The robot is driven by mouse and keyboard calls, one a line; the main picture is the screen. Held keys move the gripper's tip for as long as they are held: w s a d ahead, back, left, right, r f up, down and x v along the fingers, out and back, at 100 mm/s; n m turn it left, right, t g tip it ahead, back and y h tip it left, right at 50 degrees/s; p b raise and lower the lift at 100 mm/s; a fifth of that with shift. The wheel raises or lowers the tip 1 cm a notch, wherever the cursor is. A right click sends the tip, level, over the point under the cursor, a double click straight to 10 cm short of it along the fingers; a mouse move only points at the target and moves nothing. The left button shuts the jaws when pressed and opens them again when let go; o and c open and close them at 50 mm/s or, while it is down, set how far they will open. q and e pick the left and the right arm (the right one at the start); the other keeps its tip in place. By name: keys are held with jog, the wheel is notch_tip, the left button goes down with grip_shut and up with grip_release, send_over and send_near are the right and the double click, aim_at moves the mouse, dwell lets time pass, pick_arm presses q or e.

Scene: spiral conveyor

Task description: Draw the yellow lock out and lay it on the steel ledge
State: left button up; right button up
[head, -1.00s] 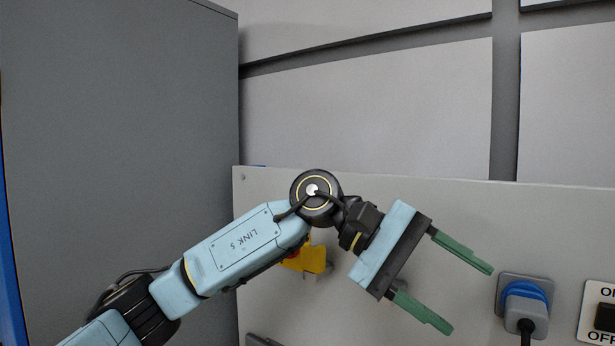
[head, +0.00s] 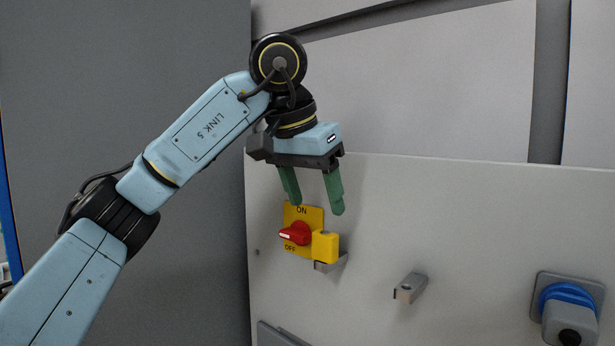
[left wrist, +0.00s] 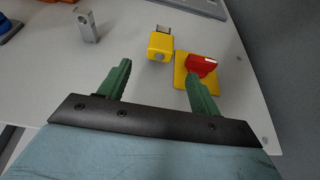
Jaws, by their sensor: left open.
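The yellow lock (head: 325,246) is a small block at the lower right of the red switch knob (head: 296,233), which sits on a yellow ON/OFF plate. A small steel bracket (head: 331,266) shows under the lock. In the left wrist view the lock (left wrist: 160,47) lies ahead of the fingers, left of the red knob (left wrist: 201,66). My left gripper (head: 317,207) is open and empty, fingers pointing down, just above the plate and lock. A steel piece with a hole (head: 409,288) juts from the panel to the right. My right gripper is out of view.
A grey ledge-like strip (head: 277,336) shows at the panel's lower left. A blue-and-grey plug in a socket (head: 567,308) is at the right. A dark grey wall (head: 120,80) stands at left. The panel (head: 440,210) between lock and plug is otherwise mostly bare.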

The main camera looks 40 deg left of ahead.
aim_at(325, 233)
pick_arm(q)
jog(key=x, duration=0.8)
jog(key=c, duration=1.2)
jog(key=shift+o, duration=0.2)
jog(key=shift+r, duration=0.1)
jog(key=shift+r, duration=0.1)
jog(key=shift+r+p, duration=1.35)
jog(key=shift+p, duration=0.25)
jog(key=shift+r, duration=0.1)
